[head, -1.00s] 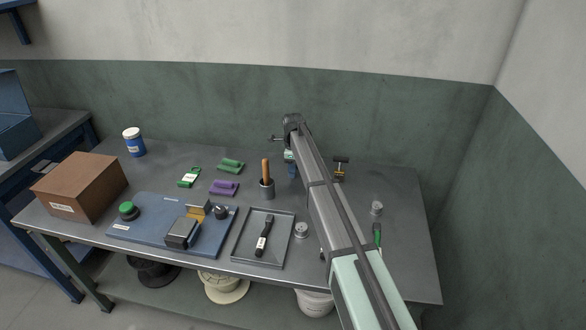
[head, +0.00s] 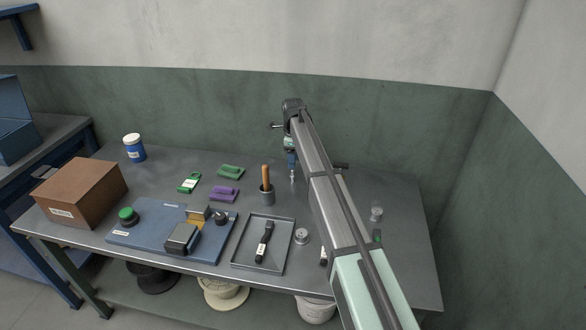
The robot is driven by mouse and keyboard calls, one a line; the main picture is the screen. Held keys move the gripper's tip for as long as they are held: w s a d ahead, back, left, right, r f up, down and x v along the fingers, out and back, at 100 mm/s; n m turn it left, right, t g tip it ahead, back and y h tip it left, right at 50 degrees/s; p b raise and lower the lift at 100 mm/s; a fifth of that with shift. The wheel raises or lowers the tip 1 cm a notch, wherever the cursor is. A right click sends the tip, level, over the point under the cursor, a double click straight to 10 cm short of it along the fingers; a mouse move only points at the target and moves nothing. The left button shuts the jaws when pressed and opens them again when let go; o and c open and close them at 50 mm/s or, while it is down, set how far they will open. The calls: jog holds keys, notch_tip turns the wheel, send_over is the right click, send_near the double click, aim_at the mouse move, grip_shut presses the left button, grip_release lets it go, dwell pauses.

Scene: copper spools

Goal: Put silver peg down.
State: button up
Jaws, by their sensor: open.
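My gripper (head: 291,160) is at the far end of my arm, over the back middle of the table, pointing down. Its fingers are small in the head view, and it is open. A thin silver upright piece, which looks like the silver peg (head: 292,179), shows just below the fingertips. It appears to stand on the grey table (head: 195,158). I cannot tell whether the fingertips still touch it. My arm hides the table to the right of it.
Purple (head: 224,195) and green (head: 231,172) pieces lie farther left. A tray (head: 238,259), blue panel (head: 150,213) and brown box (head: 85,192) are nearer. A silver cylinder (head: 376,214) is right of my arm.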

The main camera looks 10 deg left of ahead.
notch_tip(320, 180, up, 4)
jog(key=shift+r, duration=0.2)
